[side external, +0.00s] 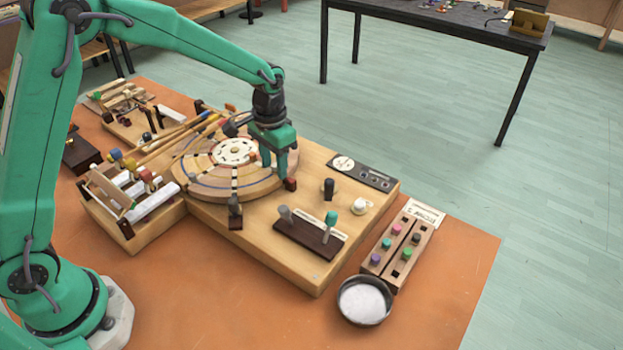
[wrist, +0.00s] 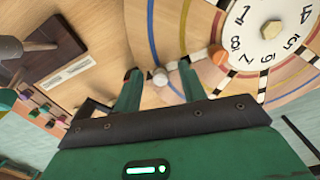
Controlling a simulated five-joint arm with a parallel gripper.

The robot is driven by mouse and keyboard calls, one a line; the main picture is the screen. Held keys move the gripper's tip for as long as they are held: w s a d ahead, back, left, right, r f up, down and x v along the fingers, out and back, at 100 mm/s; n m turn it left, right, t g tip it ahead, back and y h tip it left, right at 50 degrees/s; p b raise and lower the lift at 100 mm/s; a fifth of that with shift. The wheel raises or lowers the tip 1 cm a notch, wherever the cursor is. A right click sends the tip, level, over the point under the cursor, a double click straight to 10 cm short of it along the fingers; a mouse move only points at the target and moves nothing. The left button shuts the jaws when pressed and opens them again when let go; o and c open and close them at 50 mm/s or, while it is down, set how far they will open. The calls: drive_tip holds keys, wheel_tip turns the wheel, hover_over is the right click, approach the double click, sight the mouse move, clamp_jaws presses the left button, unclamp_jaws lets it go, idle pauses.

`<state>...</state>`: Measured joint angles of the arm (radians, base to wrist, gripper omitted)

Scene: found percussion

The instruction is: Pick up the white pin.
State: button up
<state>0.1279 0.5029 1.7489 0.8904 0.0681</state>
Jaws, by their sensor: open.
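The white pin (wrist: 160,76) shows in the wrist view as a small round white top between my gripper's (wrist: 158,71) two green fingers. It stands near the blue ring of the round wooden disc (wrist: 200,20). The fingers are open and spread on either side of it, with a gap visible. In the side view my gripper (side external: 279,176) points down over the right part of the disc (side external: 195,180). There I cannot make out the white pin, which seems hidden by the gripper. An orange pin (wrist: 217,54) stands close by on the disc.
The wooden board has a black knob (side external: 328,188), a white knob (side external: 358,205) and a dark lever block (side external: 308,240). A rack of coloured pegs (side external: 397,245) and a metal bowl (side external: 365,301) stand at the right. Sticks (side external: 178,135) lie at the disc's left.

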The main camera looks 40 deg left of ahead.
sight(274, 165)
clamp_jaws()
drive_tip(key=shift+r, duration=0.1)
idle(0.3)
drive_tip(key=shift+r, duration=0.85)
wheel_tip(274, 165, up, 2)
drive_tip(key=shift+r, duration=0.2)
drive_tip(key=s+d+r, duration=0.6)
drive_tip(key=s+d, duration=0.1)
drive_tip(key=d, duration=0.2)
drive_tip(key=shift+r, duration=0.4)
drive_tip(key=shift+s+d, duration=0.1)
